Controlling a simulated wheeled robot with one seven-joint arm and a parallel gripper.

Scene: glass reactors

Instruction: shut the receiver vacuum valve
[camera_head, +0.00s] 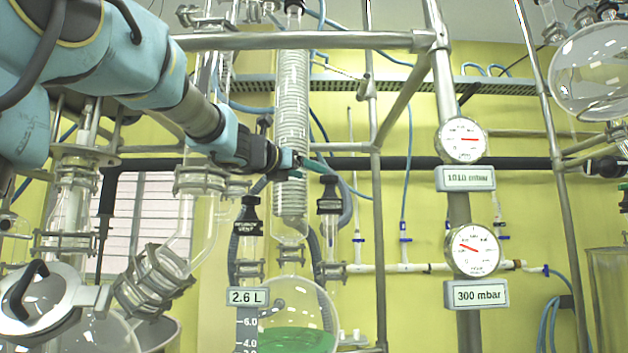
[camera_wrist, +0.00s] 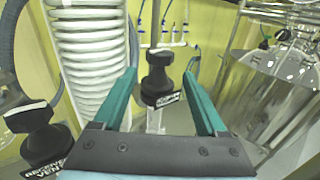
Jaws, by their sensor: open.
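The likely receiver vacuum valve (camera_head: 329,190) has a black knob above a small label that I cannot read. In the wrist view the valve knob (camera_wrist: 157,75) stands upright, framed between my teal fingers, with no visible contact. My gripper (camera_head: 318,167) is open and empty, with its fingertips near the top of the knob in the head view. I cannot tell the exact depth between them. A similar black receiver vent valve (camera_head: 248,217) stands to the left; it also shows at the left of the wrist view (camera_wrist: 38,130). I cannot tell how far the valve is turned.
A coiled glass condenser (camera_head: 291,130) rises between the two valves. Below is a receiver flask (camera_head: 300,298) with green liquid, labelled 2.6 L. Gauges read 1010 mbar (camera_head: 462,140) and 300 mbar (camera_head: 472,249) on a right post. A metal rail (camera_head: 300,40) crosses above.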

